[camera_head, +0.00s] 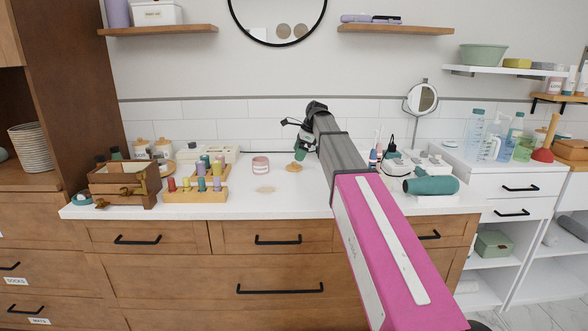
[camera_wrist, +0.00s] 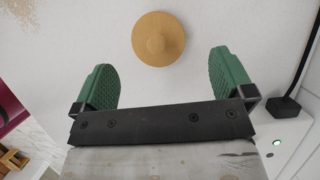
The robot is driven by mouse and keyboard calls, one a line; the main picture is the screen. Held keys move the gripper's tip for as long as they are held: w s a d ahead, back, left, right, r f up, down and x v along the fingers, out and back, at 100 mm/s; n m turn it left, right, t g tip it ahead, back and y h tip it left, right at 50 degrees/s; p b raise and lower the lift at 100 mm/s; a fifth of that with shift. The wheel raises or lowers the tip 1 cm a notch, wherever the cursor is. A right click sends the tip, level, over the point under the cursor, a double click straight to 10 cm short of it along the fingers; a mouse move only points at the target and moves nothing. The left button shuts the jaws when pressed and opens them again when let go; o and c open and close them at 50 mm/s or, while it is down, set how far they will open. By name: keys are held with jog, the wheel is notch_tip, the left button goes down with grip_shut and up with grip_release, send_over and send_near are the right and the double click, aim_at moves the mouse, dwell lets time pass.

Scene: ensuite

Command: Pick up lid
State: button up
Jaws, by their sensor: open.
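The lid is a round, tan wooden disc with a raised knob in its middle. In the wrist view the lid (camera_wrist: 158,38) lies on the white counter, ahead of and between my gripper's two green fingers. My gripper (camera_wrist: 170,75) is open and empty, with a finger to each side and clear space between each finger and the lid. In the head view the lid (camera_head: 294,167) lies on the counter just below my gripper (camera_head: 301,152). A pinkish jar (camera_head: 260,166) with an open-looking top stands left of the lid.
On the white counter (camera_head: 300,203), a wooden crate (camera_head: 125,184) and colourful bottles in a wooden rack (camera_head: 195,196) stand at left. A teal hair dryer (camera_head: 431,186) lies at right. A white box with a black plug (camera_wrist: 284,104) is right of my gripper. The front middle is clear.

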aim_at(294, 162)
jog(key=shift+x, duration=2.65)
jog(key=shift+s+r, duration=0.1)
jog(key=shift+s, duration=0.1)
jog(key=c, duration=0.9)
